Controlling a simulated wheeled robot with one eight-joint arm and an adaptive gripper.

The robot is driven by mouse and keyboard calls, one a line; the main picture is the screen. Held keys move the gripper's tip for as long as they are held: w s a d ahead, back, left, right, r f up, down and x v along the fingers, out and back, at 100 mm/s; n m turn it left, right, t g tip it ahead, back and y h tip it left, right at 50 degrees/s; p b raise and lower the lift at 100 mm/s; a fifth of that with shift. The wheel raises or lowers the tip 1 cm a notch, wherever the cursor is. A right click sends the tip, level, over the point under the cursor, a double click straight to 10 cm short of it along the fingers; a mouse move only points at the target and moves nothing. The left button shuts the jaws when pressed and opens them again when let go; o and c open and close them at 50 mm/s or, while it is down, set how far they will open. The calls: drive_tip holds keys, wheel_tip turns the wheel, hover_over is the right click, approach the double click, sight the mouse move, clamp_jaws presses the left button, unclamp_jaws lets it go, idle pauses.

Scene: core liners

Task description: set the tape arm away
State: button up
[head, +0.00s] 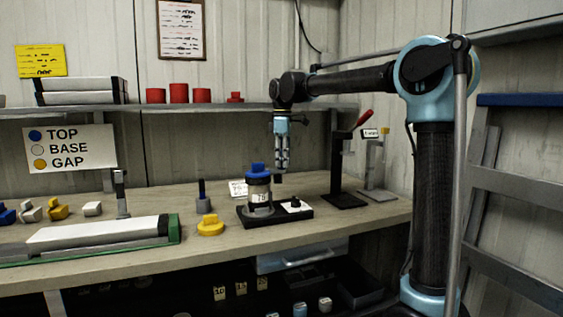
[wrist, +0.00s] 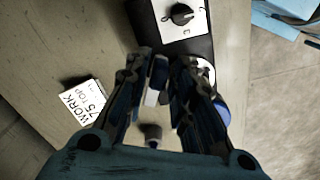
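I cannot single out a tape arm with certainty. My gripper (head: 282,167) points down over the black base (head: 268,220), which bears a jar (head: 260,192) with a blue cap (head: 257,169) and a white plate with a black knob (head: 295,203). In the wrist view my gripper (wrist: 162,65) shows a gap between its fingertips. Small pale and blue pieces show in that gap, and I cannot tell whether they are finger pads. A small grey post (wrist: 153,131) shows between the fingers. The fingers hide most of the jar; a blue edge (wrist: 222,112) shows at their right.
A card reading WORK 75 TOP (wrist: 83,108) lies beside the base. A black stand with a red handle (head: 348,150) and a grey stand (head: 378,170) are at right. A shelf (head: 200,107) runs behind.

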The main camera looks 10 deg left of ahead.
drive_tip(key=shift+r, duration=0.6)
wheel_tip(320, 180, up, 11)
drive_tip(key=shift+w+f, duration=0.1)
drive_tip(key=shift+f, duration=0.05)
drive_tip(key=s+d+f+m, duration=0.3)
drive_tip(key=d+f, duration=0.2)
drive_tip(key=d, duration=0.3)
drive_tip(key=s+d+f+m+t, duration=0.1)
drive_tip(key=s+d+f+m, duration=0.25)
drive_tip(key=d, duration=0.45)
drive_tip(key=s+d+f+m, duration=0.2)
drive_tip(key=d+f, duration=0.3)
drive_tip(key=d, duration=0.3)
drive_tip(key=s+d+f+m, duration=0.3)
drive_tip(key=s+f, duration=0.3)
drive_tip(key=f, duration=0.3)
drive_tip(key=s+d+f+m, duration=0.3)
drive_tip(key=s+d+f, duration=0.3)
drive_tip(key=f, duration=0.4)
drive_tip(key=s+d+f+m+t, duration=0.1)
drive_tip(key=s+d+f+m, duration=0.3)
drive_tip(key=f, duration=0.5)
drive_tip(key=s+d, duration=0.1)
drive_tip(key=s, duration=0.1)
drive_tip(key=shift+s+d+f, duration=0.25)
drive_tip(key=shift+s+f, duration=0.1)
drive_tip(key=shift+s, duration=0.05)
